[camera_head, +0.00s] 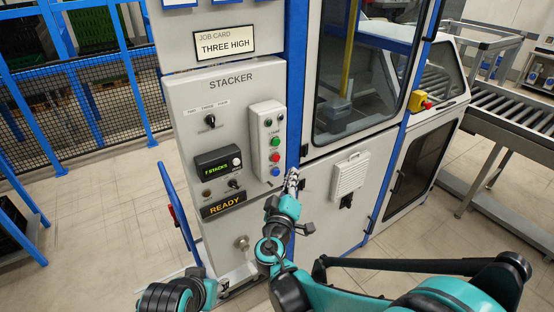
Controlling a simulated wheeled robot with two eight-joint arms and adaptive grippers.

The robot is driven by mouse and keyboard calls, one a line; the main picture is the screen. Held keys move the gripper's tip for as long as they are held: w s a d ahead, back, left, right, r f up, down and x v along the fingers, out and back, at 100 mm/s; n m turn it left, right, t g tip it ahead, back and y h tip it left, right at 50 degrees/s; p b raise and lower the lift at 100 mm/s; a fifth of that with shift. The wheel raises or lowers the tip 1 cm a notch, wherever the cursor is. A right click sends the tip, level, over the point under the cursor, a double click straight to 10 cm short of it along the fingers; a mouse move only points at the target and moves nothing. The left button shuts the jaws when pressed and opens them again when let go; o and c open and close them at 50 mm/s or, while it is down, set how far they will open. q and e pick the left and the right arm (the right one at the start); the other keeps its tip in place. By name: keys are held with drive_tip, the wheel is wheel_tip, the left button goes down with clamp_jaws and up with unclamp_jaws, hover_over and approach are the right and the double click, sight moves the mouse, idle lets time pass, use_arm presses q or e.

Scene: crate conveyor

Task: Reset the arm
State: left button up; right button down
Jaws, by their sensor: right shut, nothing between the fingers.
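My right gripper (291,180) is shut and empty. It points up in front of the stacker machine, close to the right edge of the stacker control panel (187,136) and the blue post. In the picture it is just right of the button box (266,140) with its green, red and blue buttons; I cannot tell whether it touches anything. My right arm reaches in from the lower right.
A job card (224,43) reads THREE HIGH, and a sign (223,205) reads READY. A windowed machine door (369,65) is behind my right gripper. A roller conveyor (515,113) runs at the right. A blue-framed mesh fence (92,115) stands left, with open floor (105,205) before it.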

idle(0.3)
drive_tip(key=s+d+f+m+g+h+b, duration=0.1)
drive_tip(key=s+d+f+m+g+b, duration=0.25)
drive_tip(key=d, duration=0.55)
drive_tip(key=s+d+f+m+g+h+b, duration=0.15)
drive_tip(key=s+d+f+g, duration=0.25)
drive_tip(key=s+d+f, duration=0.45)
drive_tip(key=s+f+m+g+y+b, duration=0.2)
drive_tip(key=s+f+g+y, duration=0.2)
drive_tip(key=s, duration=1)
wheel_tip(320, 180, down, 3)
drive_tip(key=shift+f+m+y+b, duration=0.2)
drive_tip(key=shift+m+y+b, duration=0.2)
drive_tip(key=shift+y, duration=0.45)
drive_tip(key=shift+a, duration=0.1)
